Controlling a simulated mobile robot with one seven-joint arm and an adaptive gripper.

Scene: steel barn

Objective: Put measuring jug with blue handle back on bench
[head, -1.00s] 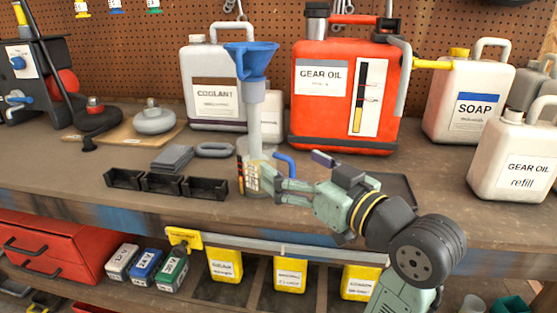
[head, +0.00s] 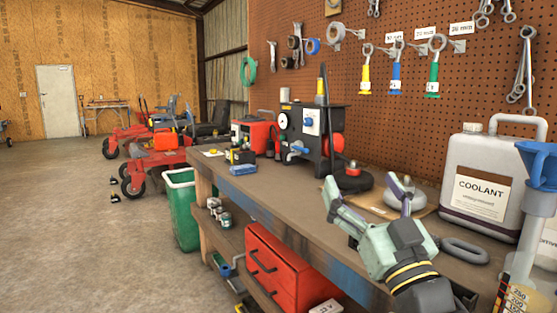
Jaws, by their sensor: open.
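The clear measuring jug (head: 518,297) with a graduated scale is at the bottom right corner of the head view, cut off by the frame edge. Its blue handle and its base are out of frame. A blue funnel (head: 540,165) with a long pale stem stands upright at the jug, its stem running down to it. My gripper (head: 361,187) is open and empty. It is over the bench (head: 290,208), left of the jug and clear of it, with its fingers pointing up and away in the picture.
A coolant can (head: 482,180) stands behind the jug. A grey weight on a board, a dark round base and a black machine (head: 312,135) stand beyond my gripper. A red drawer unit (head: 275,268) sits below. The floor at left is open.

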